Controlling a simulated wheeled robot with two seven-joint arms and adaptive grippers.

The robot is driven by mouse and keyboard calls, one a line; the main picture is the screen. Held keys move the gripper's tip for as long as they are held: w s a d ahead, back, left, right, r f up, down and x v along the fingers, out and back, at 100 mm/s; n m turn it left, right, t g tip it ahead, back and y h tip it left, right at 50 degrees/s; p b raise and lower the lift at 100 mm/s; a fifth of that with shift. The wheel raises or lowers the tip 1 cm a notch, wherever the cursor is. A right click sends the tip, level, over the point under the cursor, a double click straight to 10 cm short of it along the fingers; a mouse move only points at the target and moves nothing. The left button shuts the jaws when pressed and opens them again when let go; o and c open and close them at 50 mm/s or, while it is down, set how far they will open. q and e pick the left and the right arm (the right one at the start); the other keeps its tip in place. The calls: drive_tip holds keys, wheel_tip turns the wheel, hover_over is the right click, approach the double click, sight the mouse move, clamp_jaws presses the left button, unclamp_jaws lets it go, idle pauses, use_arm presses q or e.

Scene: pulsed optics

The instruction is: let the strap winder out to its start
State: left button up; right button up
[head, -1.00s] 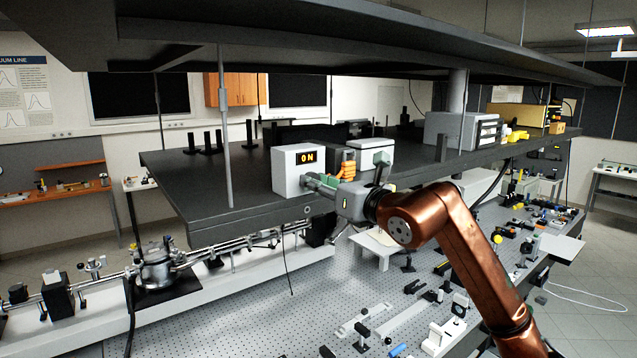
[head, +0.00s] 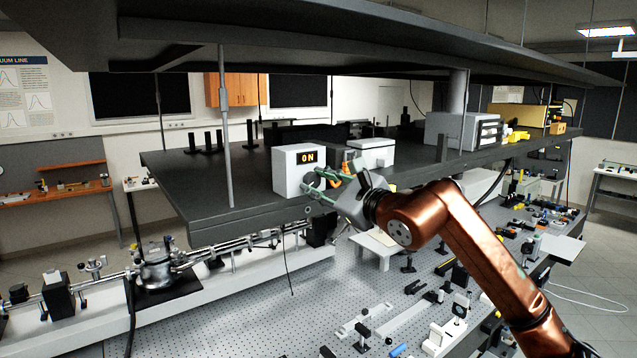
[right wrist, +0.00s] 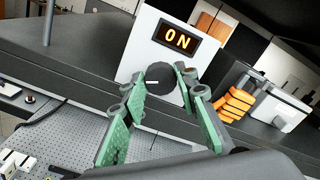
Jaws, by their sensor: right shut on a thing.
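A white box (head: 298,168) with a lit display reading ON stands on the front edge of the dark shelf. A round black knob (right wrist: 161,77) with a short white mark on its left sticks out of the box's front, below the display in the right wrist view. I cannot tell for certain that this is the strap winder. My right gripper (head: 313,185) is at the box front, its green fingers on either side of the knob and shut on it. The gripper is rolled over, and the box looks tilted in the right wrist view. My left gripper is not in view.
An orange ribbed thing (right wrist: 237,103) lies right of the box, beside a second white box (head: 371,152). The shelf (head: 210,185) hangs over a perforated optics table (head: 380,290) with many parts. A thin upright rod (head: 226,120) stands left of the box.

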drive_tip(key=n, duration=0.6)
drive_tip(key=shift+p, duration=0.4)
drive_tip(key=n, duration=0.3)
drive_tip(key=shift+n+p, duration=0.4)
drive_tip(key=shift+f+n+p, duration=0.15)
drive_tip(key=shift+n+p, duration=0.2)
drive_tip(key=shift+n, duration=1.15)
drive_tip(key=shift+o, duration=0.2)
drive_tip(key=o, duration=1.1)
drive_tip(key=shift+s+d, duration=0.1)
drive_tip(key=shift+s, duration=0.05)
drive_tip(key=v, duration=1.1)
drive_tip(key=shift+s+d, duration=0.2)
drive_tip(key=shift+s, duration=0.1)
